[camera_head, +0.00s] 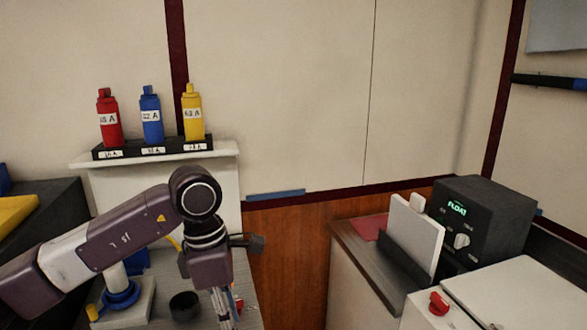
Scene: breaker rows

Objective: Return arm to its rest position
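My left arm (120,240) comes in from the lower left and bends down at the wrist. My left gripper (222,306) points down at the bottom edge, over a grey work surface (250,300). Its fingers are small and partly cut off, so I cannot tell whether they are open or shut. My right gripper is not in view. A red breaker (109,120), a blue breaker (152,118) and a yellow breaker (193,114) stand upright in a black rack (150,149), behind and above the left arm, clear of the gripper.
The rack stands on a white ledge (225,165). A black cup (184,306) and a blue-based post (120,294) are near the gripper. At right are a black box reading FLOAT (484,220), a white panel (416,234) and a red knob (438,304).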

